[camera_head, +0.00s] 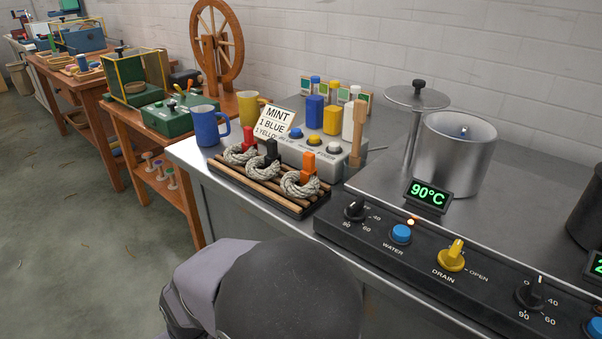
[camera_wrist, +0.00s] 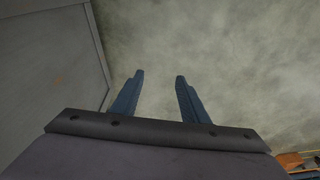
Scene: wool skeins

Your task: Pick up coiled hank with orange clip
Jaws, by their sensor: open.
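The coiled hank with the orange clip (camera_head: 299,184) is an off-white coil on the right end of a wooden slatted rack (camera_head: 240,187). Its orange clip (camera_head: 308,166) stands up at the top of the coil. Beside it on the rack lie a hank with a black clip (camera_head: 264,166) and a hank with a red clip (camera_head: 241,153). My gripper (camera_wrist: 159,76) shows in the wrist view with its two blue fingers apart and nothing between them, over the floor. In the head view my arm is low in front of the counter, and the fingers are hidden.
Behind the rack stand a grey button box (camera_head: 318,158), a MINT sign (camera_head: 274,122) and a blue mug (camera_head: 208,126). A black control panel (camera_head: 377,236) lies to the right, with a steel pot (camera_head: 455,157) behind it. The wrist view shows a grey cabinet side (camera_wrist: 50,60) at left.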

